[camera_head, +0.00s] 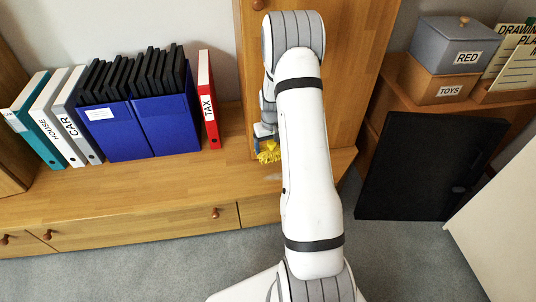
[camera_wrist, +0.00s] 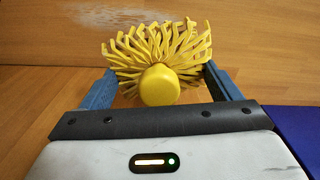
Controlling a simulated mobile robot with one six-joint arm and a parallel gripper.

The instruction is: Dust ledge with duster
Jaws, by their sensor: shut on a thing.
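A yellow duster (camera_wrist: 159,84) with a round yellow knob and many strands is between the two blue fingers of my gripper (camera_wrist: 162,88) in the wrist view. My gripper is shut on it. In the head view the duster (camera_head: 269,153) shows at the ledge, beside the wooden cabinet front, and my arm hides much of my gripper. The wooden ledge (camera_head: 150,190) runs along the wall. A pale, dusty patch (camera_wrist: 118,17) lies on the wood just beyond the strands in the wrist view. I cannot tell whether the strands touch the wood.
A red TAX binder (camera_head: 208,100) stands on the ledge left of the duster, beside blue holders (camera_head: 125,130) with black cases and more binders. The ledge front is clear.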

